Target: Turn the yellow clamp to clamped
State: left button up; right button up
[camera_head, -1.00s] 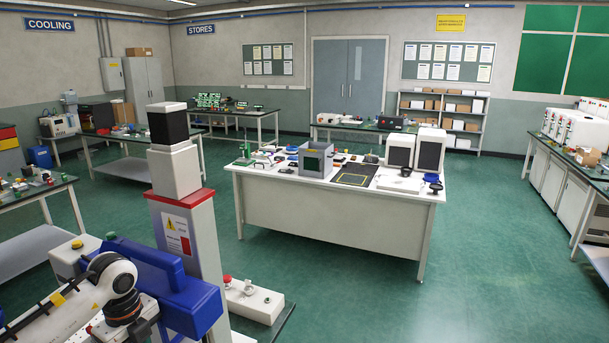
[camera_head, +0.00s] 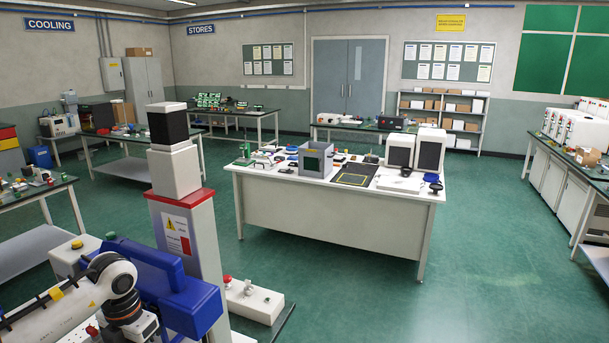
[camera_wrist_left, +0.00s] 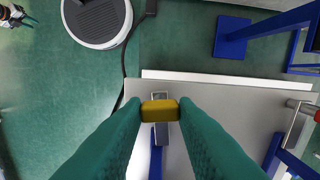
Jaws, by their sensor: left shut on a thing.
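The yellow clamp (camera_wrist_left: 159,105) shows in the left wrist view as a short yellow block at the end of a metal lever, over a pale grey plate (camera_wrist_left: 225,105). My left gripper (camera_wrist_left: 160,114) has its two green fingers closed on the block from both sides. The fingers cover the block's ends. In the head view my left arm reaches in at the lower left, beside a blue body (camera_head: 175,290) and a white column (camera_head: 185,235) with a red cap. The clamp and the left fingertips cannot be made out there. My right gripper is in neither view.
A white box with a red button (camera_head: 250,298) stands right of the column. A round grey-and-white disc (camera_wrist_left: 97,18) lies near the plate, with a black cable beside it. Blue frame parts (camera_wrist_left: 232,36) stand at the right. A white workbench (camera_head: 330,220) is farther off, with clear green floor around it.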

pick_arm(q)
jog(key=o, duration=0.7)
jog(key=shift+m, duration=0.4)
jog(key=shift+c, duration=0.2)
jog(key=shift+r, duration=0.1)
jog(key=shift+r+p, duration=2.05)
jog(key=shift+r, duration=1.4)
jog(key=shift+s+f, duration=0.1)
